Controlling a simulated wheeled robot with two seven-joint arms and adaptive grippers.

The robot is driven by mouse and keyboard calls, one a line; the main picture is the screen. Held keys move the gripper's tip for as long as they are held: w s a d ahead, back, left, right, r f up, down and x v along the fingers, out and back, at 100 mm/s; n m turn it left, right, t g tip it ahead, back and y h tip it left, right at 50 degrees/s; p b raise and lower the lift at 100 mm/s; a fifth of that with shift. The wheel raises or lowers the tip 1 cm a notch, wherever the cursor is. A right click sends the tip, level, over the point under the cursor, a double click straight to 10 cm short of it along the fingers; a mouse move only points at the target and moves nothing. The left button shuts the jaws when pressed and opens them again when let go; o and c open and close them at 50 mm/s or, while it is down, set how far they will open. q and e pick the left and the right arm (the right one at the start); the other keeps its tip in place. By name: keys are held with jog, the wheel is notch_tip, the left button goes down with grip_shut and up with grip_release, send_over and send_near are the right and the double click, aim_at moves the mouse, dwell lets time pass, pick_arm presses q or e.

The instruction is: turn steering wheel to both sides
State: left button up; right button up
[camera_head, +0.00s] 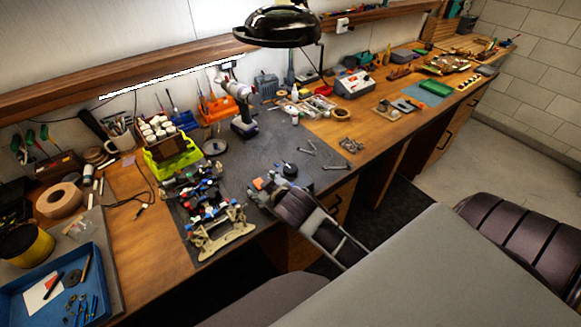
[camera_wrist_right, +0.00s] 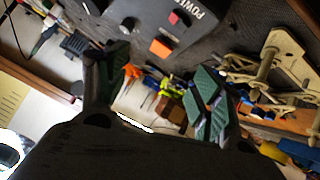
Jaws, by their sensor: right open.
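The toy racecar chassis (camera_head: 208,212), with cream plates and red and blue parts, stands on the dark mat left of centre. Its cream plates (camera_wrist_right: 275,65) show at the right in the right wrist view. My right gripper (camera_head: 262,184) is over the mat, right of the chassis and apart from it. In its wrist view the green-padded fingers (camera_wrist_right: 155,72) are apart with nothing between them. Beyond them is a dark box (camera_wrist_right: 150,22) with a POWER label, an orange button and a round knob (camera_wrist_right: 127,24). I cannot clearly make out a steering wheel. My left gripper is out of view.
A drill (camera_head: 243,110), a green-yellow bin (camera_head: 170,160) and an orange holder (camera_head: 217,108) stand behind the chassis. A black lamp (camera_head: 278,27) hangs above the bench. A blue tray (camera_head: 30,300) lies at front left. Small metal parts lie right of the gripper.

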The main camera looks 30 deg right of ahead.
jog(key=w+a+r+n+t+y, duration=0.3)
jog(key=w+a+r+t, duration=0.15)
jog(key=r, duration=0.45)
jog(key=w+a+r+n+t+y, duration=0.2)
jog(key=w+a+r+n+t, duration=0.25)
jog(key=r, duration=0.45)
jog(key=s+a+r+n+g+y, duration=0.2)
jog(key=a+r+n+g+y, duration=0.15)
jog(key=a+n+y, duration=0.3)
jog(key=s+a+r+n+g+y, duration=0.1)
jog(key=a+r+n+g+y, duration=0.3)
jog(key=n+y, duration=0.35)
jog(key=s+a+f+n+g, duration=0.3)
jog(key=f+n+g, duration=0.3)
jog(key=n+g, duration=0.25)
jog(key=w+d+f+n+g+h, duration=0.1)
jog(key=d+f+n+g+h, duration=0.2)
jog(key=d+f+h, duration=0.6)
jog(key=w+d+f+m+h, duration=0.1)
jog(key=d+h, duration=0.8)
jog(key=d, duration=1.7)
jog(key=shift+w+d+m+g, duration=0.4)
jog(key=shift+w+m, duration=0.3)
jog(key=shift+w, duration=0.15)
